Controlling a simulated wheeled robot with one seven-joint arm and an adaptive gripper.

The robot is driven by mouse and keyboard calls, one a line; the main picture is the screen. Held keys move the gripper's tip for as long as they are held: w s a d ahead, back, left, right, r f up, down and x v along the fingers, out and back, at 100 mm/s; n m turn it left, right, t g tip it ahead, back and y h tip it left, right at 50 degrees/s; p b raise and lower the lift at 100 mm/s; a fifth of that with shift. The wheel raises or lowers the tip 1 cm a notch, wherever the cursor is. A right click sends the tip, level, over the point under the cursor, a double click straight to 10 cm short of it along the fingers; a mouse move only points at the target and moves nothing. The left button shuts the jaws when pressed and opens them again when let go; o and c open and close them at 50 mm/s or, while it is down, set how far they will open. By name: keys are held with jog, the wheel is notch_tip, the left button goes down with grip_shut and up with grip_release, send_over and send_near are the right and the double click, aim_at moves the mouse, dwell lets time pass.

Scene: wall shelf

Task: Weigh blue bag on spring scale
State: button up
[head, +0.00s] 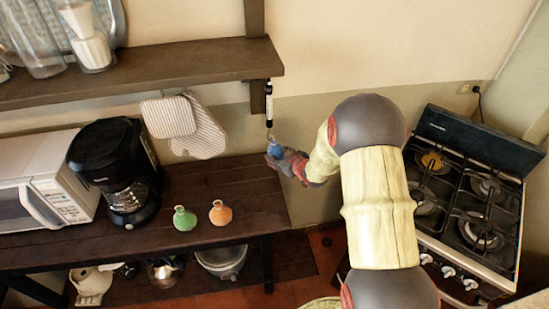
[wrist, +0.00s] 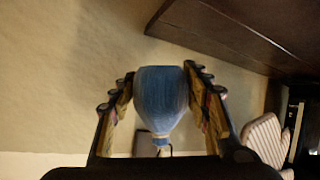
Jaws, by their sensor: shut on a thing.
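The blue bag (head: 277,149) is in my gripper (head: 275,157), held off the table just beyond its right end. In the wrist view the blue bag (wrist: 161,100) sits between both fingers of my gripper (wrist: 160,76), its narrow tied neck towards the bottom of the picture. The spring scale (head: 268,104), a slim black and white tube, hangs upright at the right end of the wall shelf. Its thin hook shows right above the bag in the head view. I cannot tell whether hook and bag touch. The scale does not show clearly in the wrist view.
A green bag (head: 184,218) and an orange bag (head: 218,213) stand on the dark table (head: 250,200). A coffee maker (head: 115,170) and microwave (head: 45,190) are left. Striped mitts (head: 203,130) hang under the wall shelf (head: 150,75). A gas stove (head: 465,200) stands right.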

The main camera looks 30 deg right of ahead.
jog(key=shift+d, duration=0.25)
jog(key=shift+s+d+r+p, duration=0.15)
jog(key=shift+d+r+p, duration=0.4)
jog(key=shift+r, duration=0.25)
jog(key=shift+s+d+p, duration=0.3)
jog(key=shift+d+p, duration=0.05)
jog(key=shift+d, duration=0.6)
jog(key=shift+s+d+p, duration=0.25)
jog(key=shift+d+p, duration=0.1)
jog(key=shift+d, duration=0.55)
jog(key=shift+s+d+p, duration=0.3)
jog(key=shift+d+p, duration=0.05)
jog(key=shift+d, duration=0.6)
grip_shut()
